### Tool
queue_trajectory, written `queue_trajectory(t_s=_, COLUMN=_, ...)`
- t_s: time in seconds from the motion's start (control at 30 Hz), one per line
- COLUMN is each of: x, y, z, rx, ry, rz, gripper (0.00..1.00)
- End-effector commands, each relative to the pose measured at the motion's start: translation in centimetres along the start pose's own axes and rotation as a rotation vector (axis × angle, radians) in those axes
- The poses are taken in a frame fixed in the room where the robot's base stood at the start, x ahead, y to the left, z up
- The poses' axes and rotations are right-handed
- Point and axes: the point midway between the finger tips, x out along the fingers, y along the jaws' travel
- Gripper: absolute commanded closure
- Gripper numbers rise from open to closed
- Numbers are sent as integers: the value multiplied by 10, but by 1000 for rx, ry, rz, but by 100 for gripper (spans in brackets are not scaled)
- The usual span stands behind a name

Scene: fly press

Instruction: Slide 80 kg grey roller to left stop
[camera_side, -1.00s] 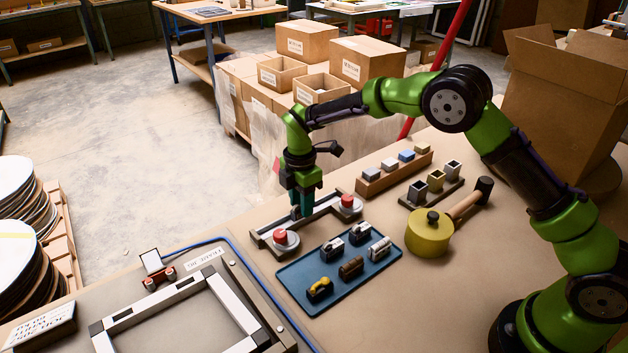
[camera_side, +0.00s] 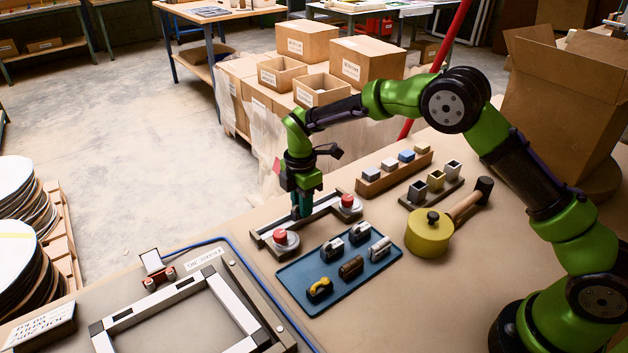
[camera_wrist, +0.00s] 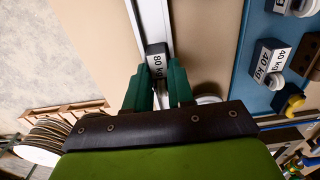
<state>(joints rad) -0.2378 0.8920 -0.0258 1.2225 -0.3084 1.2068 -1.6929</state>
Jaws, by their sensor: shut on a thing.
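The roller (camera_wrist: 156,63), a dark grey block with a white "80 kg" label, sits on a pale straight rail (camera_wrist: 152,18) in the wrist view. My gripper (camera_wrist: 157,82) has its two green fingers shut on it, one on each side. In the side view my gripper (camera_side: 301,212) points down at the middle of the rail (camera_side: 323,209), between two end stops. The left stop (camera_side: 280,239) and the right stop (camera_side: 347,202) each carry a red cap. The fingers hide the roller in the side view.
A blue tray (camera_side: 312,312) with several small weights lies just in front of the rail. A wooden block rack (camera_side: 372,188), a socket rack (camera_side: 407,204) and a yellow pot (camera_side: 428,238) stand to the right. A frame fixture (camera_side: 103,345) is at front left.

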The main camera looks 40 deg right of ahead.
Motion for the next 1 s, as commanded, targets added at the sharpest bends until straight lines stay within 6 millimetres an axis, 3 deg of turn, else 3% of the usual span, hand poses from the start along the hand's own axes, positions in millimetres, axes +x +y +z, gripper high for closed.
queue_trajectory(t_s=0.5, x=0, y=0, z=23, rx=1, ry=0, rz=0, gripper=98)
queue_trajectory(t_s=1.0, x=0, y=0, z=28, rx=1, ry=0, rz=1, gripper=98)
